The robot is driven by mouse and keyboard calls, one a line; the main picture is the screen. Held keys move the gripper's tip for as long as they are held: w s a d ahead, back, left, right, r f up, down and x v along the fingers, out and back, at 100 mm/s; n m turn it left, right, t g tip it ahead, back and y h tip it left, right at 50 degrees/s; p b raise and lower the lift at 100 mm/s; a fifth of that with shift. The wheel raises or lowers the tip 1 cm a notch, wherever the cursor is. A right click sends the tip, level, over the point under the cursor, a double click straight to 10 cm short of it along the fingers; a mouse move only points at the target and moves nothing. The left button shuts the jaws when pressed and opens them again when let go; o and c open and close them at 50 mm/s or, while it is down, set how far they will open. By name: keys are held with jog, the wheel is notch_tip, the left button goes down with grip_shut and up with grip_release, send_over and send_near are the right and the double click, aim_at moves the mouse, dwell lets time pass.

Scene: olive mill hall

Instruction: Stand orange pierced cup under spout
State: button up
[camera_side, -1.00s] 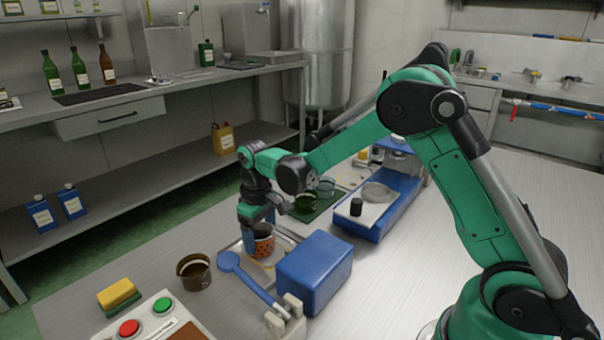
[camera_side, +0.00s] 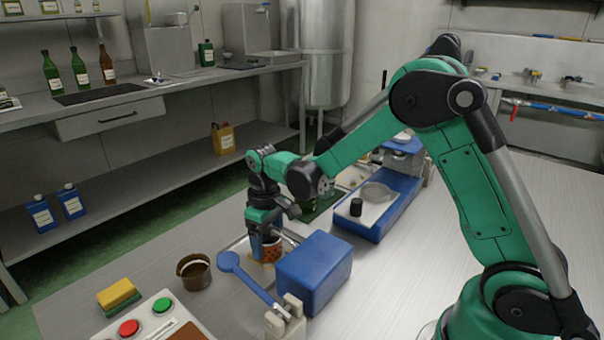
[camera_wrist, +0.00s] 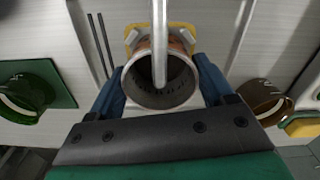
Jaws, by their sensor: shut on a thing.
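The orange pierced cup (camera_side: 271,252) is upright between the fingers of my gripper (camera_side: 264,240), over the metal tray (camera_side: 238,247). In the wrist view my gripper (camera_wrist: 160,92) has a blue finger on each side of the cup (camera_wrist: 140,88), and its open mouth faces the camera. A grey metal rod (camera_wrist: 160,28), which looks like the spout, crosses the rim and ends over the cup's mouth. The cup's base is hidden, so I cannot tell whether it touches the surface below. A yellow piece (camera_wrist: 131,36) shows behind the cup.
A blue box (camera_side: 315,272) and blue lever (camera_side: 252,276) stand close to the cup. A brown cup (camera_side: 194,272) is at left, near a yellow-green sponge (camera_side: 118,293) and button panel (camera_side: 150,318). A dark green cup (camera_wrist: 28,95) sits on a green mat (camera_wrist: 58,80).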

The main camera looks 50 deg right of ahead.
dwell(0.3)
jog(key=o, duration=0.9)
notch_tip(320, 180, up, 7)
jog(key=w, duration=0.1)
jog(key=shift+r, duration=0.2)
